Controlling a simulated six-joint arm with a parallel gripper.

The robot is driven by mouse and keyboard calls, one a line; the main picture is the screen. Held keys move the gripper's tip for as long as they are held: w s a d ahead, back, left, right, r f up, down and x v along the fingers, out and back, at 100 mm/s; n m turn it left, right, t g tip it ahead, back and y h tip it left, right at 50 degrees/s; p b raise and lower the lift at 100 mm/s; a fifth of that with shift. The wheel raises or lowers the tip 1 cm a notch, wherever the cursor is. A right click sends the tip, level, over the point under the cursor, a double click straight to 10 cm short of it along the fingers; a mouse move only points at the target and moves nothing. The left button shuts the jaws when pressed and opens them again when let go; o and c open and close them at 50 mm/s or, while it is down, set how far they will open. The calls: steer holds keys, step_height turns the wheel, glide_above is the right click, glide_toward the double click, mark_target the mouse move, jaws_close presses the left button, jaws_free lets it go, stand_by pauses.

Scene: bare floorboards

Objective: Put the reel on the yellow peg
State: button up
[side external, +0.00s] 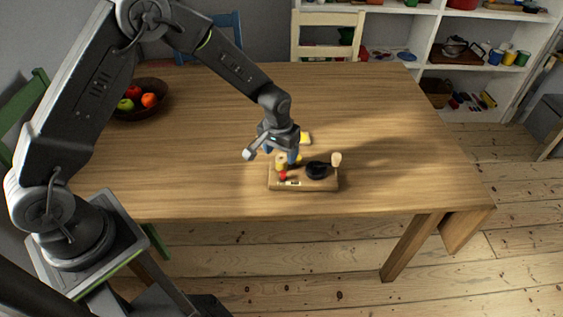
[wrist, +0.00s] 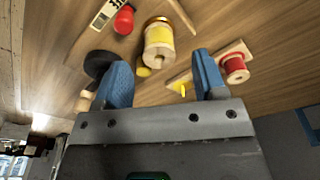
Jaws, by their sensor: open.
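A wooden reel wound with yellow (wrist: 158,42) stands at the top middle of the wrist view. My gripper (wrist: 164,70) is open, its two blue fingers on either side of the reel's line, with the reel beyond the tips and no visible contact. A small wooden strip (wrist: 208,65) lies to the right, partly behind the right finger. It carries a red reel (wrist: 236,68), and a small yellow piece, likely the yellow peg (wrist: 182,90), shows at its near end. In the side view my gripper (side external: 284,152) hangs low over the table and hides part of the small objects.
A wooden board (side external: 304,185) at the table's front edge appears with a black round thing (side external: 317,170), a pale wooden piece (side external: 336,159) and a red piece (side external: 283,176). A fruit bowl (side external: 139,110) stands far left. The table's right side is clear.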

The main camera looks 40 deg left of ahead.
mark_target(282, 160)
steer(key=shift+w+f, duration=0.15)
steer(key=shift+f, duration=1.8)
steer(key=shift+c, duration=0.5)
steer(key=c, duration=1)
steer(key=shift+o, duration=0.2)
